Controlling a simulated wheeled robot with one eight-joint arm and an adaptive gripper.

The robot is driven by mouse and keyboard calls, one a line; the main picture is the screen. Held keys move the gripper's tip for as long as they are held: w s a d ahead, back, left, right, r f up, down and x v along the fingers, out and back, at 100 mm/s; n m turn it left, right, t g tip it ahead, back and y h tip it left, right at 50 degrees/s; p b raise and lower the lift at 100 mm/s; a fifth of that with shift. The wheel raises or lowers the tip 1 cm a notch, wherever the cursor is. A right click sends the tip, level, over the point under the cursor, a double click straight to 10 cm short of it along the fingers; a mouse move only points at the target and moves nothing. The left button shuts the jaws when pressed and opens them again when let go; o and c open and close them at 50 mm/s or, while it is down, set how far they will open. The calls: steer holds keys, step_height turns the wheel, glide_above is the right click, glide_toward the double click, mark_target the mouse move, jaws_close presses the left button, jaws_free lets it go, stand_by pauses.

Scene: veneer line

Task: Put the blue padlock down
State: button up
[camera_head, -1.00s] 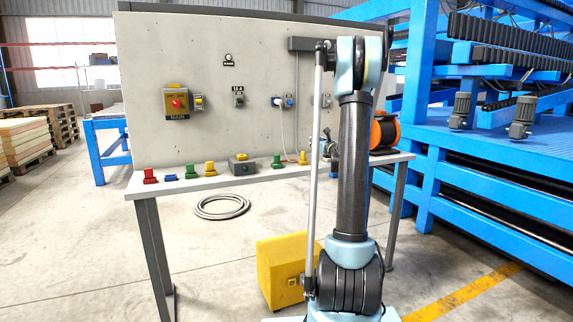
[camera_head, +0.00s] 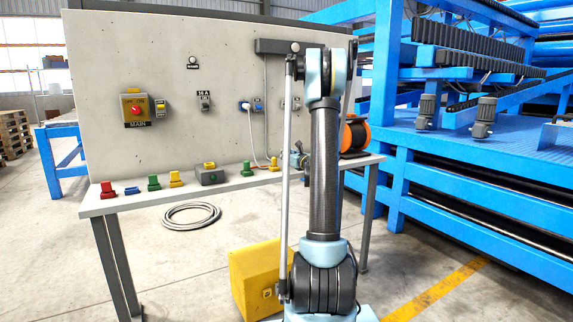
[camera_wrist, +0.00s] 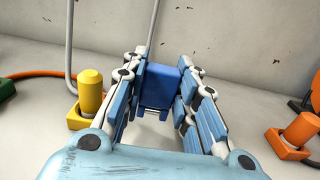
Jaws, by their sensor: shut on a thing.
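The blue padlock (camera_wrist: 160,88) is a blue block between the two fingers of my gripper (camera_wrist: 160,100) in the wrist view. The fingers are shut on its sides. Small pale parts show at its lower edge. The pale bench top lies below and beyond it; I cannot tell whether the padlock touches it. In the head view my gripper (camera_head: 299,158) is low over the right part of the bench (camera_head: 225,193), partly behind my arm, and the padlock cannot be made out there.
In the wrist view a yellow piece (camera_wrist: 89,98) stands left of my gripper and an orange piece (camera_wrist: 297,133) stands right. In the head view, red (camera_head: 108,190), low blue (camera_head: 131,190), green and yellow pieces and a grey box (camera_head: 211,176) line the bench. An orange reel (camera_head: 354,136) stands at right.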

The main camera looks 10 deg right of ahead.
steer(key=shift+f, duration=1.55)
steer(key=o, duration=1.1)
steer(key=shift+f, duration=0.1)
